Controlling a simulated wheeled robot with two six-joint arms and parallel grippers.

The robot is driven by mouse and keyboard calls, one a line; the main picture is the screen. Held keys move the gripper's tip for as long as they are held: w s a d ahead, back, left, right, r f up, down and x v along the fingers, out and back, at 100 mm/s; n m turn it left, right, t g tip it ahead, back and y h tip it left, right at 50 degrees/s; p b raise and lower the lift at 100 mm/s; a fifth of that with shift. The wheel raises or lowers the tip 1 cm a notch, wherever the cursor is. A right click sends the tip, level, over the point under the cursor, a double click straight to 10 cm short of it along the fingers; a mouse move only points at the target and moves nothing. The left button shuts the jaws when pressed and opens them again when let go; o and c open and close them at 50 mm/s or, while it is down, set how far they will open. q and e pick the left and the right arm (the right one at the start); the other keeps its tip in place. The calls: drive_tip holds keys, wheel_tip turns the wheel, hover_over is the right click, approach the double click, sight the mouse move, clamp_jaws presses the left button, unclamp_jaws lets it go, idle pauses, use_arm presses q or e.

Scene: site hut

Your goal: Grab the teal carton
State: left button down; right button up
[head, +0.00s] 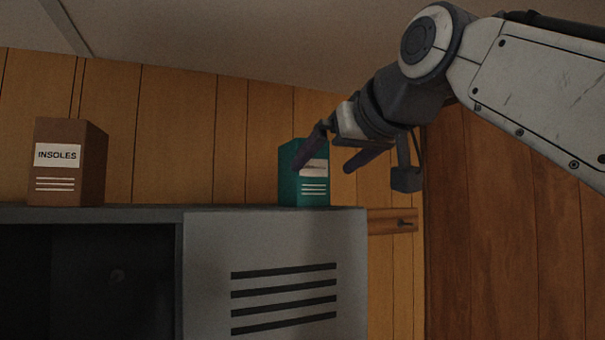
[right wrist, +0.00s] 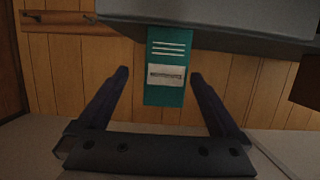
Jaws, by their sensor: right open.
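The teal carton (head: 289,188) stands upright on top of the grey locker (head: 270,232), near its right end. It has a white label and white lines on its front. My right gripper (head: 338,156) is open and empty, in front of the carton's upper right part and hiding some of it. In the right wrist view the carton (right wrist: 164,97) shows upside down between the two open fingers (right wrist: 160,76). I cannot tell that either finger touches it. My left gripper is in neither view.
A brown carton marked INSOLES (head: 60,185) stands at the left on the locker top. The locker top between the two cartons is clear. A wooden rail with a hook (head: 392,222) is on the wall right of the locker. A wood-panelled wall (head: 175,130) rises behind.

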sight(316, 170)
drive_tip(key=x, duration=0.3)
drive_tip(key=shift+w+a+p, duration=0.1)
drive_tip(key=shift+a+p, duration=0.25)
drive_tip(key=shift+a, duration=0.05)
drive_tip(key=p+x, duration=0.1)
drive_tip(key=x, duration=0.1)
drive_tip(key=p+x, duration=0.1)
drive_tip(key=x, duration=0.1)
drive_tip(key=shift+a+p, duration=0.3)
drive_tip(key=shift+w+f, duration=0.25)
drive_tip(key=shift+w, duration=0.1)
drive_tip(key=c, duration=1.4)
drive_tip(key=shift+r, duration=0.15)
